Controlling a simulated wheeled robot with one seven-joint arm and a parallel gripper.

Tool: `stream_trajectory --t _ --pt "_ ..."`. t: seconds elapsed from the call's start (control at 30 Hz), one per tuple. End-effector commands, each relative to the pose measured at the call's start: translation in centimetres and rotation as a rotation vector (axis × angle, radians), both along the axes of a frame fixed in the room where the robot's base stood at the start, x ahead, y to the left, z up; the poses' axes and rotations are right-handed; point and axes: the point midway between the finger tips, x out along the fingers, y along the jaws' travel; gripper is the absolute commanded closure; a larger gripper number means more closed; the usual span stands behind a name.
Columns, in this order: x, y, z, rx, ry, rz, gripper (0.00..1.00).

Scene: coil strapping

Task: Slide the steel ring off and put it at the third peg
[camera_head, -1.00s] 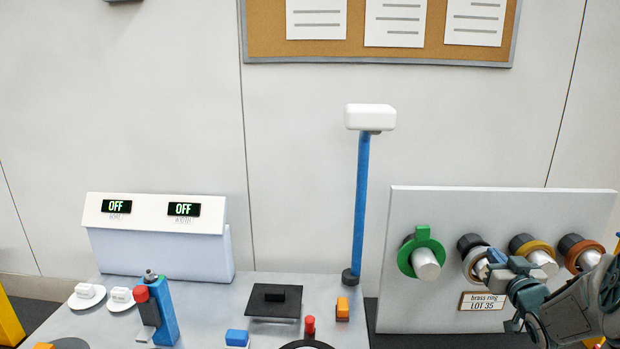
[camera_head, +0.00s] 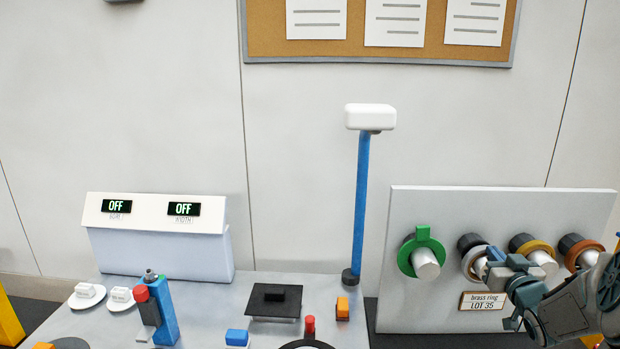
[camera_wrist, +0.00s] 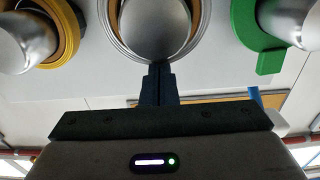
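The steel ring (camera_head: 471,271) is silver-grey and sits around the second peg from the left (camera_head: 480,268) on the pale upright board (camera_head: 425,305). It also shows in the wrist view as thin silver arcs (camera_wrist: 113,38) around the shiny peg end. My gripper (camera_head: 490,257) is at the ring's edge. In the wrist view its dark fingers (camera_wrist: 157,68) are close together on the ring's rim, and they hide the part of the rim between them. The third peg (camera_head: 542,262) bears an orange-brown ring (camera_head: 522,251).
A green ring (camera_head: 407,263) with a block on it is on the first peg. Another orange ring (camera_head: 573,256) is on the rightmost peg. A "brass ring LOT 35" label (camera_head: 483,301) is below the second peg. A blue post (camera_head: 361,205) stands left of the board.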

Motion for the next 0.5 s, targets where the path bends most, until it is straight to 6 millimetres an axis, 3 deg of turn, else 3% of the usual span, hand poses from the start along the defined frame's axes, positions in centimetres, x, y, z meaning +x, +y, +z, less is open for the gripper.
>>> stream_trajectory --t 0.5 --pt "2.1 -0.1 -0.1 0.0 0.0 0.001 1.0"
